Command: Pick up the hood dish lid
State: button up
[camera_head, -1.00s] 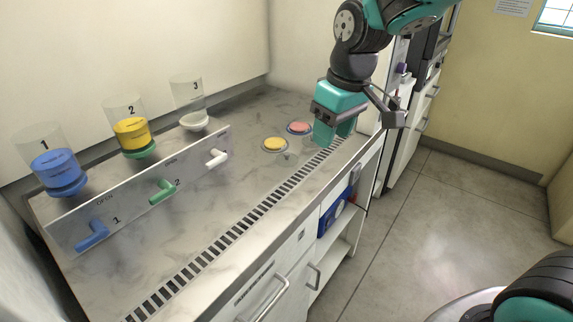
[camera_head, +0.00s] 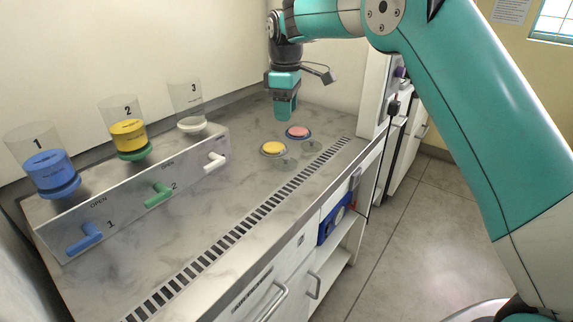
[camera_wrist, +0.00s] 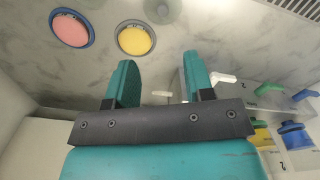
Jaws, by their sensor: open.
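A dish with yellow contents (camera_head: 272,148) and a dish with pink contents (camera_head: 297,132) sit on the marbled hood worktop; the wrist view shows the yellow dish (camera_wrist: 134,39) and the pink dish (camera_wrist: 71,29). Two faint clear discs, which look like dish lids, lie on the worktop in front: one clear lid (camera_head: 287,163) by the yellow dish and another clear lid (camera_head: 312,147) by the pink dish. One faint disc (camera_wrist: 161,10) shows at the wrist view's top edge. My gripper (camera_head: 286,112) is open and empty, behind the dishes toward the back wall, fingers pointing down.
At left stands a panel (camera_head: 130,195) with blue, green and white handles. Behind it are numbered clear cylinders with a blue piece (camera_head: 52,172), a yellow piece (camera_head: 129,134) and a white piece (camera_head: 191,124). A slotted vent (camera_head: 240,232) runs along the front edge. The worktop around the dishes is mostly clear.

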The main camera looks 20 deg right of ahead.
send_over(286, 157)
notch_tip(286, 157, down, 8)
jog(key=shift+w+r, duration=0.1)
jog(key=shift+w, duration=0.05)
jog(key=f, duration=0.5)
jog(key=shift+s+f, duration=0.25)
jog(key=shift+f, duration=0.1)
jog(key=shift+c, duration=0.2)
grip_shut()
